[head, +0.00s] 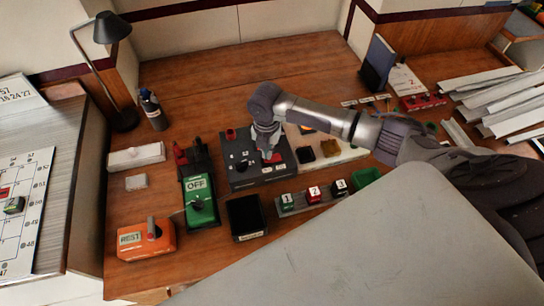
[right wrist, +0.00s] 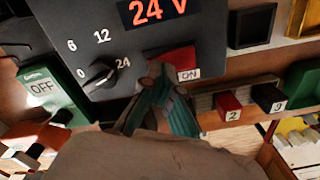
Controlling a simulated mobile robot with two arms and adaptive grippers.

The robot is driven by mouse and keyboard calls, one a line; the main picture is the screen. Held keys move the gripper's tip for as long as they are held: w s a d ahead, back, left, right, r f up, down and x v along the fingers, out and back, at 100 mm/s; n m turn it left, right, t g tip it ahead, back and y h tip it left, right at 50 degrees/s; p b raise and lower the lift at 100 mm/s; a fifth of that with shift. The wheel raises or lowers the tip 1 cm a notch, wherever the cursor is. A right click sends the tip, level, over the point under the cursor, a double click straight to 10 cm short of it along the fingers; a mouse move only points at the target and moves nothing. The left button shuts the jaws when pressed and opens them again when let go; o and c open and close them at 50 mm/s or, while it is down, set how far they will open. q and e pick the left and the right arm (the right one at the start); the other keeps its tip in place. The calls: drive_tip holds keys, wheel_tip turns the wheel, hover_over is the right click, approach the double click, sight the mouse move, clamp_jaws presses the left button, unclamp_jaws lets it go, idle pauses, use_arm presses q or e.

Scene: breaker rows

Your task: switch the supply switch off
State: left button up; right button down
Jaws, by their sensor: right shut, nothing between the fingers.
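The supply is a dark grey box (head: 243,176) in the middle of the desk. In the right wrist view its panel (right wrist: 75,30) shows a red "24 V" display (right wrist: 152,10) and a black knob (right wrist: 100,76) among the marks 0, 6, 12 and 24. The red supply switch (right wrist: 180,60) has an "ON" label (right wrist: 189,75) beside it. My right gripper (head: 267,152) is shut and empty, its fingertips (right wrist: 156,72) at the switch's left lower edge and hiding part of it. I cannot tell whether they touch it. My left gripper is not in view.
Left of the supply stands a green unit (head: 203,213) reading "OFF", with an orange box (head: 146,240) in front. A black open bin (head: 246,216) and a rack of numbered blocks (head: 313,194) stand in front of the supply. The desk behind the supply (head: 220,85) is clear.

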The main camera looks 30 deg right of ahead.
drive_tip(key=shift+f+b, duration=0.35)
drive_tip(key=shift+f, duration=0.35)
wheel_tip(320, 180, up, 7)
drive_tip(key=p, duration=0.7)
drive_tip(key=shift+r, duration=0.15)
idle(0.6)
